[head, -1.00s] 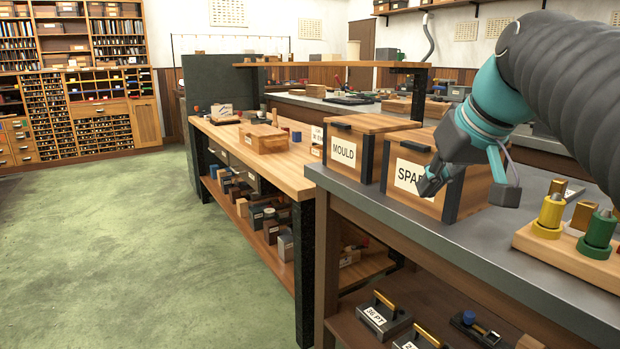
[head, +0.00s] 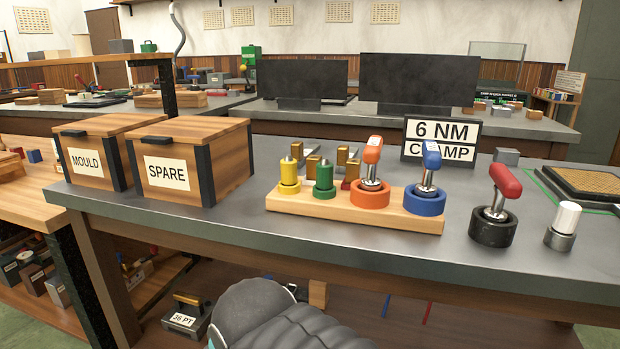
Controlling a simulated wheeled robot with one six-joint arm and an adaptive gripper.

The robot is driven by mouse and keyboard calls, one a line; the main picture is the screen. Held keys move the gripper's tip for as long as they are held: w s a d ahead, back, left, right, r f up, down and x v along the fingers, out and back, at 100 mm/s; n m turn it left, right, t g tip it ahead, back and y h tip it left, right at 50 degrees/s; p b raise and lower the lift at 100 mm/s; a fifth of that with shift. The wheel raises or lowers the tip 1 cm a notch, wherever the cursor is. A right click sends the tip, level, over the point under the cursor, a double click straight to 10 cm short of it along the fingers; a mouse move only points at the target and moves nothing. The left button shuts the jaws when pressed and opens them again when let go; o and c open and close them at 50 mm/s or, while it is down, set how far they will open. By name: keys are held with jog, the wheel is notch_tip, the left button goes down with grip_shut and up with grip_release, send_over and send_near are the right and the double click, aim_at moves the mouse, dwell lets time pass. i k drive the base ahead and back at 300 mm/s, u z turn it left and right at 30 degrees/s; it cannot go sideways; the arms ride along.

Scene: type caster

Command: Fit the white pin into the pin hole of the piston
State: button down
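A short white cylinder (head: 567,217) stands upright in a grey round base (head: 560,240) at the right of the bench; it may be the white pin, but I cannot tell for sure. I cannot make out a piston with a pin hole. My gripper is out of view; only a dark ribbed part of my arm shows at the bottom edge.
A wooden rack (head: 352,209) holds yellow, green, orange and blue pieces. A black base with a red lever (head: 497,203) stands right of it. Wooden MOULD (head: 97,150) and SPARE (head: 188,158) boxes stand left. The grey bench (head: 330,243) is clear along its front.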

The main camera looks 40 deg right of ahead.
aim_at(568, 214)
jog(key=z, duration=2.9)
